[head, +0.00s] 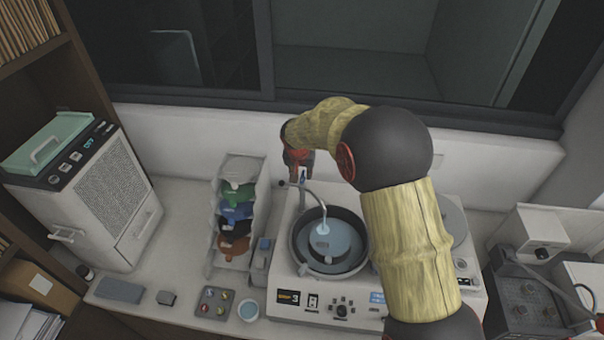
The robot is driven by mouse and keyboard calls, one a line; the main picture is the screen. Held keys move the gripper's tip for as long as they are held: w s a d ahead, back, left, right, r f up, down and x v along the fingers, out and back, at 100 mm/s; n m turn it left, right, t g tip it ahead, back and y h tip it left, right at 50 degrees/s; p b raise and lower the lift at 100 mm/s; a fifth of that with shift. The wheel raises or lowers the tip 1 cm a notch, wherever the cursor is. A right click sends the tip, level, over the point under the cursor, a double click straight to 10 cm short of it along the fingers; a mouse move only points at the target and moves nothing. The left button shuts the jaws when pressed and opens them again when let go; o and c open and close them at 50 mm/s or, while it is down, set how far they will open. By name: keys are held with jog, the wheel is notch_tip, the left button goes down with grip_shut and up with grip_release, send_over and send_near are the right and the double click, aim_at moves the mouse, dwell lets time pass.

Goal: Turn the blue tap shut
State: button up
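My gripper (297,172) reaches down right at this part from behind. Its fingers are small and partly hidden, so I cannot tell whether they are open or touch the part.
A clear rack (240,168) with green, blue, black and orange items stands left of the press. A white box unit (120,200) is farther left. A dark tray (215,302) and a small cup (249,310) are in front. A dark apparatus (535,295) stands right.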

grip_shut()
